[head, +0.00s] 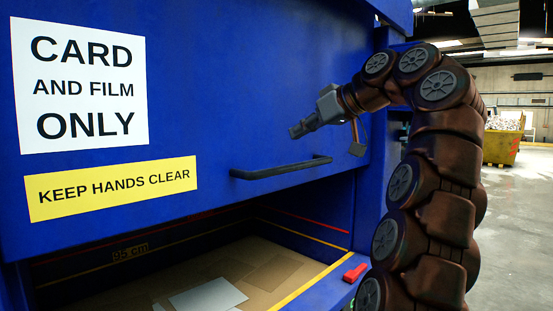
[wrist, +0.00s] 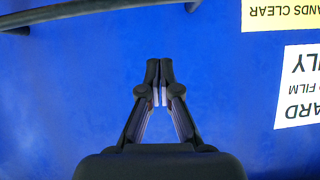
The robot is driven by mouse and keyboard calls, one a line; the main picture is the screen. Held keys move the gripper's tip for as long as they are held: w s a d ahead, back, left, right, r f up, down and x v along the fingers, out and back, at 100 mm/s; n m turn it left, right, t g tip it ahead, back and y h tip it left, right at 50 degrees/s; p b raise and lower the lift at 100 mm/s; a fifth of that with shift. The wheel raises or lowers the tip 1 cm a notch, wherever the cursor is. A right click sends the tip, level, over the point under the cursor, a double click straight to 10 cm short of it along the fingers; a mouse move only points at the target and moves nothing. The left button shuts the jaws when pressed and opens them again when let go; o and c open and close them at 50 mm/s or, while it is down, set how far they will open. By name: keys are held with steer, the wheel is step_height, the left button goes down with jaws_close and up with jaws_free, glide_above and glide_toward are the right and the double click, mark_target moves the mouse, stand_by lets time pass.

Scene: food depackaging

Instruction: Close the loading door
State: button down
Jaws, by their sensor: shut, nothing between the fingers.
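The blue loading door (head: 215,85) of a baler fills the left of the head view. It is raised, with the opening showing below it. Its black bar handle (head: 282,169) runs across near its lower edge. In the wrist view the handle (wrist: 90,10) shows at the top left against the blue door (wrist: 60,100). My gripper (head: 293,132) is shut and empty. It is in front of the door, above the handle and apart from it. Its closed fingertips show in the wrist view (wrist: 159,65).
Flat card (head: 265,270) lies in the open chamber under the door. A red latch-like piece (head: 355,273) sits on the sill at the right. A yellow skip (head: 501,147) stands far back on the right, with open floor before it.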

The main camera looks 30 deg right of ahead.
steer(key=d, duration=0.2)
steer(key=b, duration=0.2)
glide_above(278, 168)
step_height(278, 168, down, 4)
steer(key=shift+r, duration=0.25)
steer(key=shift+s+d+f+p, duration=0.1)
steer(key=shift+s+f+p, duration=0.15)
steer(key=shift+f, duration=0.65)
steer(key=shift+s+f+p, duration=0.1)
steer(key=shift+s+f, duration=0.1)
steer(key=shift+f, duration=0.7)
steer(key=shift+f, duration=0.1)
